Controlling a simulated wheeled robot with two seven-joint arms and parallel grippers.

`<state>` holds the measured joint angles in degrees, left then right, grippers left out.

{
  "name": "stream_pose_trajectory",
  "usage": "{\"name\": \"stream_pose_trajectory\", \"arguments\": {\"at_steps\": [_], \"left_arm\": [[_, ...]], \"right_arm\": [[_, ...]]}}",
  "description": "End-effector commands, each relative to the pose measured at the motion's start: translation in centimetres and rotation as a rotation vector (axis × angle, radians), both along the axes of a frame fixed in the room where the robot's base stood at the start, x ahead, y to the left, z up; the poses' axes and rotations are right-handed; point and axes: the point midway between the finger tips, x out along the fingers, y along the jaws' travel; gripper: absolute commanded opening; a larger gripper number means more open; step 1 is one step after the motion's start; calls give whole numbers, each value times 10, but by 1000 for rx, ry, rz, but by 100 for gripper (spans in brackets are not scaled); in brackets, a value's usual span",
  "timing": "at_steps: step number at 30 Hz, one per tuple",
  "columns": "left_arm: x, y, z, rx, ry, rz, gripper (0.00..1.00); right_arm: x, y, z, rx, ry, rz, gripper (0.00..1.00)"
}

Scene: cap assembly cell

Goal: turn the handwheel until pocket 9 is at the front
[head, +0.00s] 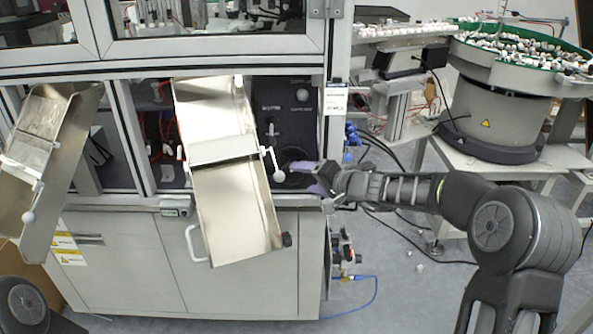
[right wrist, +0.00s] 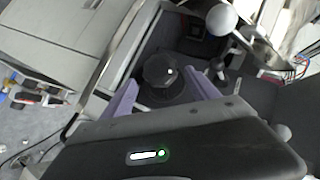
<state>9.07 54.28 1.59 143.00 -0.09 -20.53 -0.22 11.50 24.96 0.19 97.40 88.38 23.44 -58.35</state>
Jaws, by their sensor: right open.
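The handwheel is a dark, many-sided knob (right wrist: 163,73) with a small white dot on its face. It sits in the recess of the machine front, and in the head view it is largely hidden behind my right gripper and a ball-ended lever. My right gripper (head: 309,178) reaches in from the right with its purple fingers apart. In the right wrist view, my right gripper (right wrist: 160,84) has one finger on each side of the handwheel. I cannot tell whether the fingers touch it. No pocket numbers are readable. My left gripper is out of view.
A tilted metal chute (head: 230,185) with a ball-ended lever (head: 277,174) stands just left of the recess. Another chute (head: 45,160) is farther left. A frame post (head: 336,110) rises beside my right gripper. A bowl feeder (head: 500,95) stands at the right.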

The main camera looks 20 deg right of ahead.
Motion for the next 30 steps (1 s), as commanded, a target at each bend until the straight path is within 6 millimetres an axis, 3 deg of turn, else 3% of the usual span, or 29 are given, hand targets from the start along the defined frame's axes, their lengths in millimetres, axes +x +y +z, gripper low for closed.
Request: {"name": "stream_pose_trajectory", "arguments": {"at_steps": [14,30], "left_arm": [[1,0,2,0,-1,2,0],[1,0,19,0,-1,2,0]], "right_arm": [[6,3,-4,-12,0,4,69],[62,31,-31,-12,1,5,69]]}}
